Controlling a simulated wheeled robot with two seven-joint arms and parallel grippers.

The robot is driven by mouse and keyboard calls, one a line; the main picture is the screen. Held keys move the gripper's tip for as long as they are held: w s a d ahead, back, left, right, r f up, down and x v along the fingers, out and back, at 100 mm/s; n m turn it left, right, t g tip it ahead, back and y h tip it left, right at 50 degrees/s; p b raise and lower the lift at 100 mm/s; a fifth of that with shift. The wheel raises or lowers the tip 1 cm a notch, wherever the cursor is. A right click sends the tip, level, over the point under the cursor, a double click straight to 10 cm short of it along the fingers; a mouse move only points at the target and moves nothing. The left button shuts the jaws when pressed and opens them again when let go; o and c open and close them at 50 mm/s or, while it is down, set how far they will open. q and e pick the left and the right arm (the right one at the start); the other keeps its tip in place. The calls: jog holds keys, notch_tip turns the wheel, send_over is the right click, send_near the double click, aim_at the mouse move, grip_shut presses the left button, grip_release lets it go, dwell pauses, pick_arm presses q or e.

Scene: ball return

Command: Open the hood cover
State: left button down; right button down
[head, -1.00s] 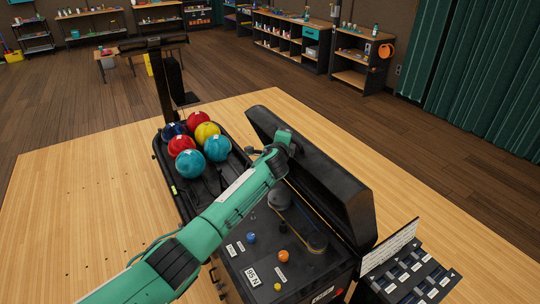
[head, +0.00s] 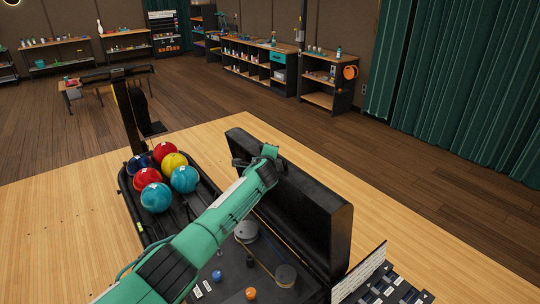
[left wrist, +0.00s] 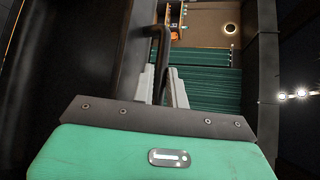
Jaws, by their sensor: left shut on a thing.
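The black hood cover (head: 315,205) of the ball return stands raised along the right side of the machine, its dark inner face toward the left. The bay below is uncovered, with a grey drum (head: 246,231) and a belt showing. My left arm reaches across the bay to the upper part of the cover. In the left wrist view my left gripper (left wrist: 163,84) has its grey fingers closed on a dark bar handle (left wrist: 158,47). The fingers are hard to make out in the head view. My right gripper is in neither view.
Several colored balls, one of them a teal ball (head: 156,197), sit in the black tray (head: 127,200) left of the bay. A blue knob (head: 217,275) and an orange knob (head: 252,294) stand on the near panel. A white label board (head: 362,270) stands at the right.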

pick_arm(q)
jog(key=c, duration=1.5)
grip_release()
jog(key=shift+a+r, duration=0.1)
jog(key=shift+r, duration=0.35)
jog(key=shift+o, duration=0.5)
jog(key=shift+a, duration=0.1)
jog(key=shift+s+f, duration=0.1)
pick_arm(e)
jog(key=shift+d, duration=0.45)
pick_arm(q)
jog(key=shift+f, duration=0.1)
